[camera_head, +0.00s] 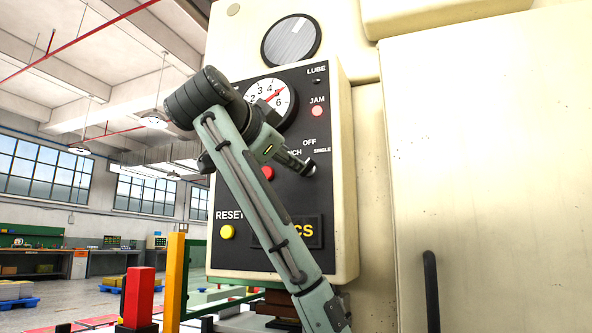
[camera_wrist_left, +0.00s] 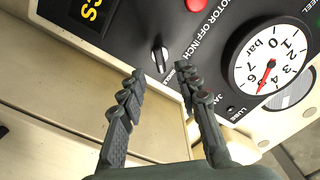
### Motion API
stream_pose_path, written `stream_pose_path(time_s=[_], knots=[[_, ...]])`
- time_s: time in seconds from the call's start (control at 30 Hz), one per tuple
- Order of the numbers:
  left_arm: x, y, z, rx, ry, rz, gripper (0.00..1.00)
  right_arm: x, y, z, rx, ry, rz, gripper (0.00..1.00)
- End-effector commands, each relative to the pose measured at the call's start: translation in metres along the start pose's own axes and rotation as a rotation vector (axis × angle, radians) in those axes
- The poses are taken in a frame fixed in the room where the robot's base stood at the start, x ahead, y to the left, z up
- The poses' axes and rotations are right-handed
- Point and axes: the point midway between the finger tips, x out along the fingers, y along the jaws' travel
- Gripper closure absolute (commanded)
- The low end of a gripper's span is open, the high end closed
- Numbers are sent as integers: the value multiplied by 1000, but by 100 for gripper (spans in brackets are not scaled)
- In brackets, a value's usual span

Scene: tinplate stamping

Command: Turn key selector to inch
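The key selector (camera_wrist_left: 160,58) is a small silver key-like knob on a dark control panel (camera_head: 240,185). In the left wrist view it lies just beyond and between my left gripper's fingertips (camera_wrist_left: 160,72). The fingers are spread apart, with a gap on each side of the selector, and I see no contact. In the head view my left gripper (camera_head: 298,163) is in front of the panel and hides most of the selector. Labels OFF, INCH and SINGLE (camera_head: 322,150) are beside it; INCH is partly covered. I cannot tell which label the selector points to. My right gripper is out of view.
The cream machine body (camera_head: 480,170) stands to the right, with a black handle (camera_head: 431,290). Red and yellow posts stand lower left.

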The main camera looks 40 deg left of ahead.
Motion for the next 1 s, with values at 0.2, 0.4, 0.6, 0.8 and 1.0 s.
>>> stream_pose_path(time_s=[0.2, 0.4, 0.6, 0.8, 1.0], knots=[[32, 0, -1, 1, -1, 5, 67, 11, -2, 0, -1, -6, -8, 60], [62, 0, -1, 0, -1, 4, 67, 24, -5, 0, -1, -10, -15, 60], [74, 1, 0, 0, 0, 2, 67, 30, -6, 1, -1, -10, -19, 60], [75, 1, 0, 0, 0, 1, 67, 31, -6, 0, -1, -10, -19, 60], [74, 0, 0, 0, 0, 1, 87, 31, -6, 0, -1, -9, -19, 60]])
